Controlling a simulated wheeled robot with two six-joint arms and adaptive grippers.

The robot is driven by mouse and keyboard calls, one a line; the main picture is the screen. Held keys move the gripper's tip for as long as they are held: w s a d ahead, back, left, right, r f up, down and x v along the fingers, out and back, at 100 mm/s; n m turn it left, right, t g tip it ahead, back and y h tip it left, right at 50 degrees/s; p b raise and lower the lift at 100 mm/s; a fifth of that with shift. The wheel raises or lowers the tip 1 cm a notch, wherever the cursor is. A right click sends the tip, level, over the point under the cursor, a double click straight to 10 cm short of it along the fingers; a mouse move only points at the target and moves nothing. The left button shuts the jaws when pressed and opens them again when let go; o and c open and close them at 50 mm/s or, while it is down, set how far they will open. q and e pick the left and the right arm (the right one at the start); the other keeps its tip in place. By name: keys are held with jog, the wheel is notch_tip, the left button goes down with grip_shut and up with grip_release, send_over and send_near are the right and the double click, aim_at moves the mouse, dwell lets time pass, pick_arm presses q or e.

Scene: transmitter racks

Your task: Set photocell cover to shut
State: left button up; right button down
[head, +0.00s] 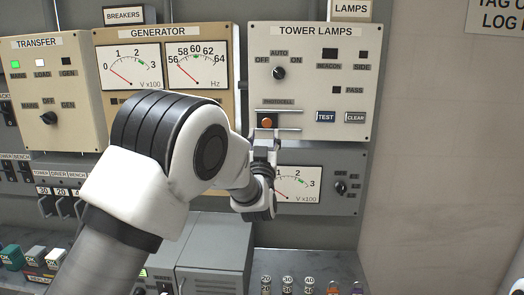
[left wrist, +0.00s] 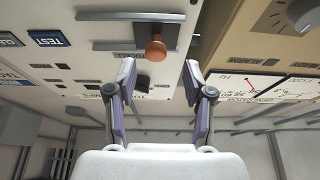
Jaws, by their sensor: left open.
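The photocell cover (head: 266,118) is a small dark plate with an orange knob (head: 267,123), set between two horizontal rails at the lower left of the tower lamps panel (head: 310,95). In the left wrist view the picture is turned over; the cover (left wrist: 146,34) shows with its orange knob (left wrist: 156,50) sticking out. My left gripper (head: 265,148) is just below the knob in the head view. Its fingers (left wrist: 159,74) are open and empty, and the knob appears beyond the gap between the tips, apart from them.
The TEST button (head: 326,117) and CLEAR button (head: 355,117) sit right of the cover. The AUTO/OFF/ON selector (head: 279,73) is above it. A lower meter panel (head: 325,205) is behind my wrist. The generator panel (head: 214,35) adjoins on the left.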

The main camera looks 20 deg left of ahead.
pick_arm(q)
jog(key=v, duration=0.6)
jog(key=shift+s+f, duration=0.25)
jog(key=shift+s, duration=0.1)
